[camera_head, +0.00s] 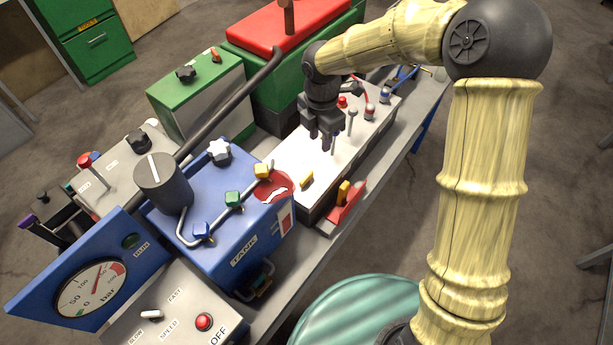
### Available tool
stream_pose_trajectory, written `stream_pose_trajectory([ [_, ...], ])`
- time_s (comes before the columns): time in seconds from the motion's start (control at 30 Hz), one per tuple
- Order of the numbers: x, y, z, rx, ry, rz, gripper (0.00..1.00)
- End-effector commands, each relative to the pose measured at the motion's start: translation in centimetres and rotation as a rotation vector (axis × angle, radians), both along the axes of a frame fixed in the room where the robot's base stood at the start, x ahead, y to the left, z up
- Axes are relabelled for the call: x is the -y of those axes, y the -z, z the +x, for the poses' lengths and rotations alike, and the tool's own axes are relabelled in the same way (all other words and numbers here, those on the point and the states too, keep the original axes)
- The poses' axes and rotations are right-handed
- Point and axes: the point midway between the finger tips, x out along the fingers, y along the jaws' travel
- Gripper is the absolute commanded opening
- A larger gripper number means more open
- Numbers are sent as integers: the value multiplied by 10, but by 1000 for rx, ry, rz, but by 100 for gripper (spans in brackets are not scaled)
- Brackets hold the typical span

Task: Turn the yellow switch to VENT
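A small yellow switch (306,180) sits on the near part of a white-topped panel (287,152). A yellow knob (262,171) also sits on the pipe of the blue tank box, and another yellow part (343,191) stands on a red bracket at the panel's front edge. I cannot read a VENT label by any of them. My gripper (327,143) points down over the white panel, a little beyond the yellow switch and apart from it. It appears empty, but the gap between its fingers is not clear.
Levers (351,120) and red-topped parts stand on the panel right of my gripper. The blue TANK box (244,240) with green and blue knobs is at left. A pressure gauge (92,290) and a SPEED box (170,312) are nearer. A red-topped green box (285,25) stands behind.

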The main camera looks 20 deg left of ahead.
Motion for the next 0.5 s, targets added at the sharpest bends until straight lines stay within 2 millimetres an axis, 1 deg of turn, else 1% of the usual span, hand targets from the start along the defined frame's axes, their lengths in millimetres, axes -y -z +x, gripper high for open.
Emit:
stream_pose_trajectory([
  [0.03, -14, 6, 3, -7, -95, 5, 33],
  [0.1, -27, 8, 4, -11, -199, 8, 33],
  [0.17, -33, 8, 6, -11, -254, 10, 33],
  [0.27, -36, 8, 6, -12, -288, 10, 33],
  [0.5, -35, 7, 6, -12, -284, 9, 33],
])
